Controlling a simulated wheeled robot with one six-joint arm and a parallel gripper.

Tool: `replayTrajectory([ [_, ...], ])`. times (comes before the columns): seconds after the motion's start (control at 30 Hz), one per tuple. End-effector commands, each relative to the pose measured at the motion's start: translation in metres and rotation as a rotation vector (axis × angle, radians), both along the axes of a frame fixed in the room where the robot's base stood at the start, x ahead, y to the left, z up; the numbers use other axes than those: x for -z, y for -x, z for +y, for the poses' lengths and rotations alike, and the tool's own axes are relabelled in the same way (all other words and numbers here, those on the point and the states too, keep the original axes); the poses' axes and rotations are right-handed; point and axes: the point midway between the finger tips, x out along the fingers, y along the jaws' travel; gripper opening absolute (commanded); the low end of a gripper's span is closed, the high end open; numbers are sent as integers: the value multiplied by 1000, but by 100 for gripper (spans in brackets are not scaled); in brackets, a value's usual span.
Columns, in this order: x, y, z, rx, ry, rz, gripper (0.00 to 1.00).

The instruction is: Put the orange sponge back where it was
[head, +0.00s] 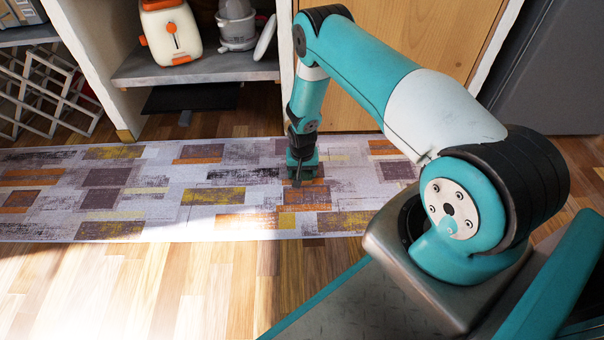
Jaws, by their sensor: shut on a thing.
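My gripper (298,178) points straight down over the patterned rug (150,215), in the middle of the head view. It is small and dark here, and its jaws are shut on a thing. Orange shows around the fingertips, but the rug has orange patches too, so the outline of the orange sponge is hard to make out. I cannot tell whether the fingertips are just above the rug or touching it. No other sponge stands out in view.
Behind the rug, a low shelf (190,70) holds a cream and orange toaster (170,32) and a white and grey appliance (238,30). A wooden door panel (400,25) is behind my arm. A white lattice rack (45,95) stands left. The floor in front is clear.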

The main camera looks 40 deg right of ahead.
Motion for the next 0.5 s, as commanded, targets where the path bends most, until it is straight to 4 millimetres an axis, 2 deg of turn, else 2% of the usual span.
replayTrajectory([
  [0.27, 2, 0, 0, 0, 0, 0, 49],
  [0.3, 2, 0, 0, 0, 0, 0, 70],
  [0.4, 1, 0, 0, 0, 0, 0, 93],
  [0.5, 1, 0, 0, 0, 1, -1, 93],
])
